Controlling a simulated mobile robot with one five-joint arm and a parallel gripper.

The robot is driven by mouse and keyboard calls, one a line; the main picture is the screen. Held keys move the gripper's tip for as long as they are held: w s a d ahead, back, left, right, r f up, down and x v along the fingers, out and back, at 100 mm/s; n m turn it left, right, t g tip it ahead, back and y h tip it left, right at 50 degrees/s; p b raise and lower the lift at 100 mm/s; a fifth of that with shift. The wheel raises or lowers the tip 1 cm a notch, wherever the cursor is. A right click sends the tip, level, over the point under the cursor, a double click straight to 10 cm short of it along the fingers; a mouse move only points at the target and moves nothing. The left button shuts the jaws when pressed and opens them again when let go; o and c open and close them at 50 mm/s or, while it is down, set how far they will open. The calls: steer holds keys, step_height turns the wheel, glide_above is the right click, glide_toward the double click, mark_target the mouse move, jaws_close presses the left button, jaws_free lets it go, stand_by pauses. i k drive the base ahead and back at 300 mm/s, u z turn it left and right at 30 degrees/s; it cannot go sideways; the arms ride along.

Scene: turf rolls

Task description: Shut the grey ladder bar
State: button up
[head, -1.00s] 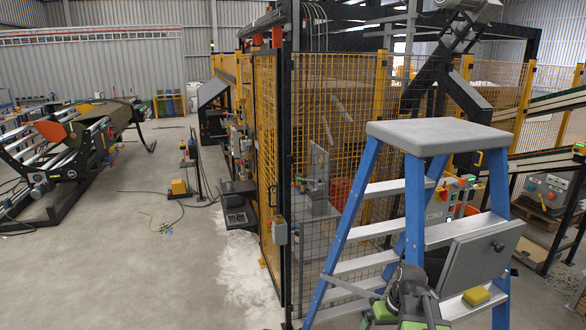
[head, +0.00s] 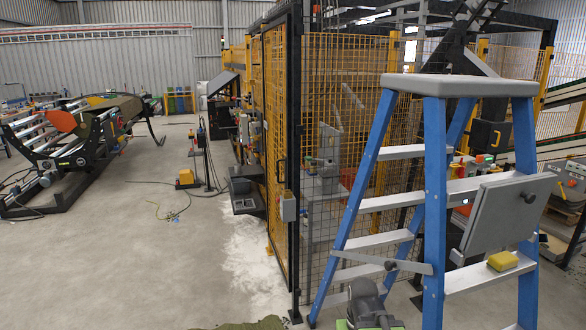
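A blue stepladder with a grey top (head: 460,85) and grey treads stands on the right. The grey ladder bar (head: 360,258) crosses the ladder's lower left side, sloping slightly down to the right, with a dark knob near its middle right. Its right end lies close to the front blue leg (head: 434,200); I cannot tell whether it is latched there. My gripper (head: 368,318), grey with green parts, is at the bottom edge, below the bar and apart from it in the picture. Its fingertips are largely cut off, so its opening does not show.
A tilted grey panel (head: 503,220) with a black knob sticks out on the ladder's right side. A yellow block (head: 502,261) rests on a low tread. Yellow mesh fencing (head: 276,130) stands behind. Open concrete floor (head: 130,255) lies left.

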mark_target(389, 262)
steer(key=k, duration=0.6)
steer(key=u, duration=0.35)
steer(key=i, duration=0.6)
steer(key=u, duration=0.5)
steer(key=i, duration=0.55)
steer(key=u, duration=0.3)
